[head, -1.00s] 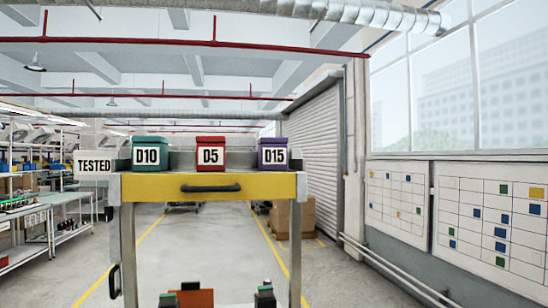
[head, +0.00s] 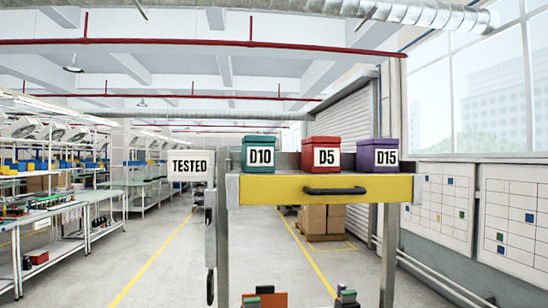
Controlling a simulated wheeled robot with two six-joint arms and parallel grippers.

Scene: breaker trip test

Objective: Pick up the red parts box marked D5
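The red parts box (head: 321,143) carries a white label reading D5. It stands upright on the top of a trolley (head: 263,189) with a yellow front and a black handle (head: 335,190). It is the middle one of three boxes. The green box (head: 259,142) marked D10 is to its left, and the purple box (head: 377,145) marked D15 is to its right, close beside it. Neither of my grippers can be made out in the head view, and nothing is touching the boxes.
Small dark, green and orange items (head: 265,298) show low between the trolley legs. Workbenches (head: 100,205) line the left. Cardboard boxes (head: 322,218) stand behind. The floor left of the trolley is clear.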

